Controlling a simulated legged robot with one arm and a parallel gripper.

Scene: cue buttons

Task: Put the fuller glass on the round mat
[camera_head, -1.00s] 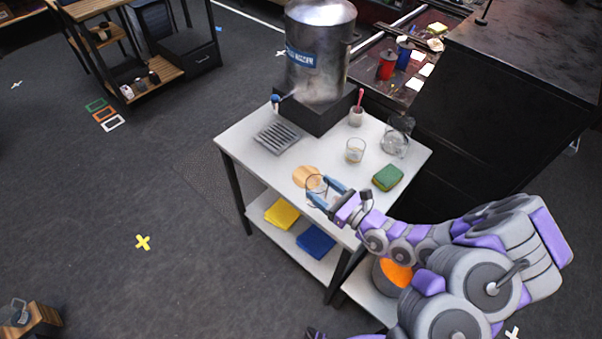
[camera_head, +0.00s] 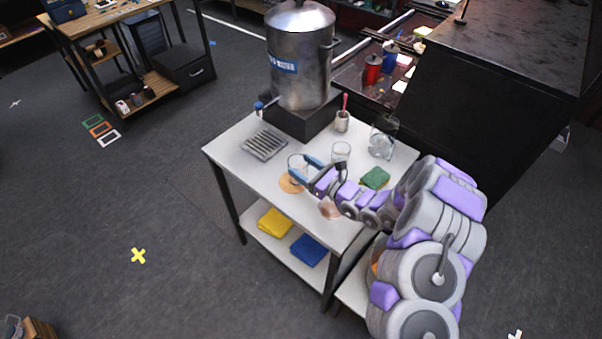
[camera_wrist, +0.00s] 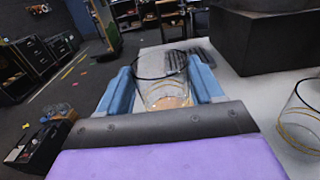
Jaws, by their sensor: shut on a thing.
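My gripper (camera_head: 306,165) is shut on a clear glass (camera_head: 296,166), which is upright between the blue fingers. In the wrist view, the held glass (camera_wrist: 162,80) stands between both fingers. The round tan mat (camera_head: 291,184) lies on the white table just below the glass in the head view, and tan shows through the glass's bottom in the wrist view. I cannot tell whether the glass touches the mat. A second clear glass (camera_head: 341,152) stands on the table behind my gripper; it also shows at the right in the wrist view (camera_wrist: 302,118). The fill levels are unclear.
A metal water urn (camera_head: 301,60) on a black base stands at the back, with a grey drip grate (camera_head: 264,144) to its left. A green sponge (camera_head: 375,178), a glass pitcher (camera_head: 382,142) and a cup (camera_head: 342,121) are on the table. A pinkish round patch (camera_head: 330,208) lies under my arm.

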